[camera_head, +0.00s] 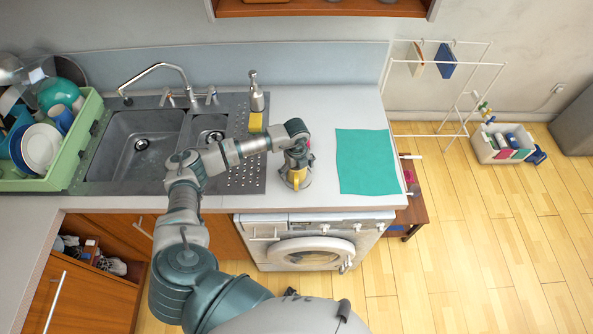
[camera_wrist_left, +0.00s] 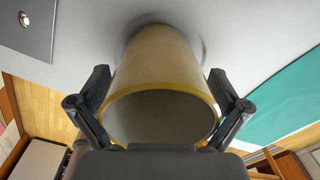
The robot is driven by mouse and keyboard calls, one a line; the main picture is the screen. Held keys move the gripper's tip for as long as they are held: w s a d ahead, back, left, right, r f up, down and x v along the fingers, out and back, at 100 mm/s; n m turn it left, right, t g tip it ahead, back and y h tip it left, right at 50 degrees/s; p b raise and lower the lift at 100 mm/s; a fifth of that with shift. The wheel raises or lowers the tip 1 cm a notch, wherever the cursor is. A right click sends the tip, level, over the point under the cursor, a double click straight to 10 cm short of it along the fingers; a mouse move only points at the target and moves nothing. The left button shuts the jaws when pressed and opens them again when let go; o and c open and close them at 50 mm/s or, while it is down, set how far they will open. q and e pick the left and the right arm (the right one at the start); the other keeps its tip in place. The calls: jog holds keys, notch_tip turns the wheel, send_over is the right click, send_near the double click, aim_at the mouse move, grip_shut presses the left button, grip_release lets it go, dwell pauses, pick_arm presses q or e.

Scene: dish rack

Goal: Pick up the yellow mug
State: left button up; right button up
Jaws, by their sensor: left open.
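The yellow mug (camera_head: 296,178) stands on the counter to the right of the sink's drainboard in the head view, largely hidden under my left gripper (camera_head: 297,166). In the left wrist view the mug (camera_wrist_left: 158,62) fills the middle, with its round rim and grey inside facing the camera. My left gripper (camera_wrist_left: 158,112) is open, with one finger on each side of the mug. I cannot tell whether the fingers touch it. My right gripper is not in view.
A teal cloth (camera_head: 366,161) lies flat to the right of the mug. The sink (camera_head: 140,145), a soap bottle (camera_head: 256,92) and a yellow sponge (camera_head: 255,122) are to the left. A green dish rack (camera_head: 86,130) with dishes stands at the far left. The counter's front edge is close.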

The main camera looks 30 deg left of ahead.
pick_arm(q)
jog(key=shift+s, duration=0.15)
jog(key=c, duration=1.2)
jog(key=shift+c, duration=0.3)
jog(key=shift+s, duration=0.1)
